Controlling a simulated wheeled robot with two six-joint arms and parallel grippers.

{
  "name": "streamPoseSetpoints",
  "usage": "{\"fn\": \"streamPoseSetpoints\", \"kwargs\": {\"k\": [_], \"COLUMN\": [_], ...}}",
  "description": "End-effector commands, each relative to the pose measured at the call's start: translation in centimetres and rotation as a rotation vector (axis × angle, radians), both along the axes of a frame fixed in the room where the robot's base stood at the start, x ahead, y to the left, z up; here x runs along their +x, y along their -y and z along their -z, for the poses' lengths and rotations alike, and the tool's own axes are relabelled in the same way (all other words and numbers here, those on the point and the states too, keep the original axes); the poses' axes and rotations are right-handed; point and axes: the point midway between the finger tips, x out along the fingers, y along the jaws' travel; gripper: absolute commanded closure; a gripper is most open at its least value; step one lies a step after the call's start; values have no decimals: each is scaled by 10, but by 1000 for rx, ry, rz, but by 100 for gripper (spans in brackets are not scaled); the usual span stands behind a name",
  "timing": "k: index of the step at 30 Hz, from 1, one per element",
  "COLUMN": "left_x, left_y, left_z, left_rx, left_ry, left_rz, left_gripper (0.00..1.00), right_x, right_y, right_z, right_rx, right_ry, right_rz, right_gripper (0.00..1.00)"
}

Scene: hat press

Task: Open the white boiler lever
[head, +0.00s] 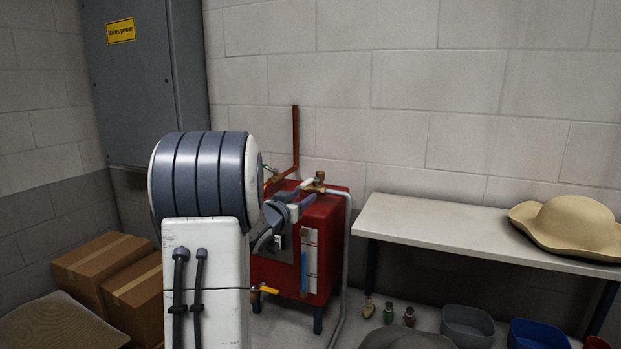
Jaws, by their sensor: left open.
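The red boiler (322,235) stands on the floor against the back wall, partly hidden behind my left arm. A small white lever (304,184) shows at its top, beside a brass fitting (319,179). My left gripper (281,222) is open in front of the boiler's upper front, just below the white lever in the picture. Its fingers look empty, and I cannot tell whether they touch anything. My left arm hides the boiler's left side. My right gripper is out of view.
A yellow-handled valve (265,289) sticks out low beside my arm. A pale hose (345,265) runs down the boiler's right side. A white table (440,228) with a straw hat (567,224) stands at right; bins (467,325) lie below. Cardboard boxes (100,262) are at left.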

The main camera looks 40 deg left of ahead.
Motion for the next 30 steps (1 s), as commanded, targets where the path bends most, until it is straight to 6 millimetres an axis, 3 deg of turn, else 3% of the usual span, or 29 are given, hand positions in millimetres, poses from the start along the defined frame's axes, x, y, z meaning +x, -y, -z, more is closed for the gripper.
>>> {"fn": "streamPoseSetpoints", "kwargs": {"k": [1,5,21,30], "left_x": [-6,-7,78,91], "left_y": [-14,-26,-45,-48], "left_z": [-5,-11,-13,-10], "left_rx": [3,10,11,11], "left_ry": [24,54,55,56], "left_rz": [-8,-4,-3,-5], "left_gripper": [48,48,48,48], "right_x": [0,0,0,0], "right_y": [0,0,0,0], "right_z": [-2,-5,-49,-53], "right_rx": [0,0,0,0], "right_ry": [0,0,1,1], "right_rz": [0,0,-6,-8], "right_gripper": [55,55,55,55]}}
